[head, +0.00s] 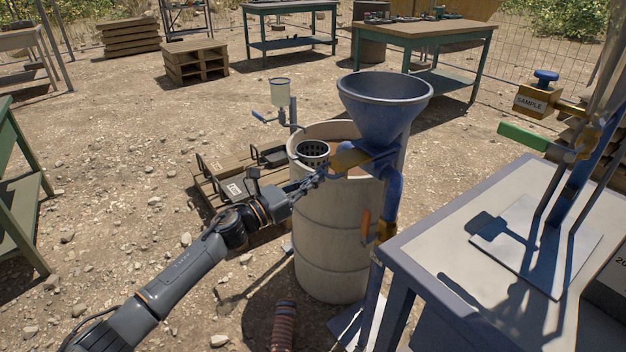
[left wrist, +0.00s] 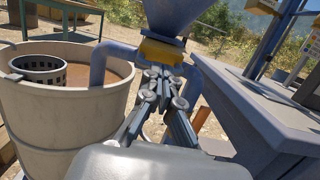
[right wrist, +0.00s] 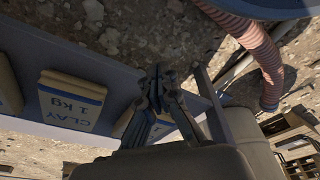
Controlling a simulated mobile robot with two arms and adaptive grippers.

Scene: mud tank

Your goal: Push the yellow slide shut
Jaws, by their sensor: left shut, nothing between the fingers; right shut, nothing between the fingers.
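The yellow slide (head: 350,158) is below the blue hopper (head: 385,100), above the right side of the drum. My left gripper (head: 318,174) is shut and empty, with its tips just left of the slide in the head view. In the left wrist view the slide (left wrist: 162,52) is straight ahead of the fingertips (left wrist: 160,74). I cannot tell whether they touch it. The slide's far side is hidden by the hopper and pipe. My right gripper (right wrist: 156,82) is shut and empty; it is not visible in the head view.
The pale drum (head: 330,245) holds brown liquid and a dark perforated basket (head: 313,152). A grey table (head: 440,240) stands at the right, with a stand and a SAMPLE box (head: 535,101). Clay bags (right wrist: 72,100) and a ribbed hose (right wrist: 262,60) are near my right gripper.

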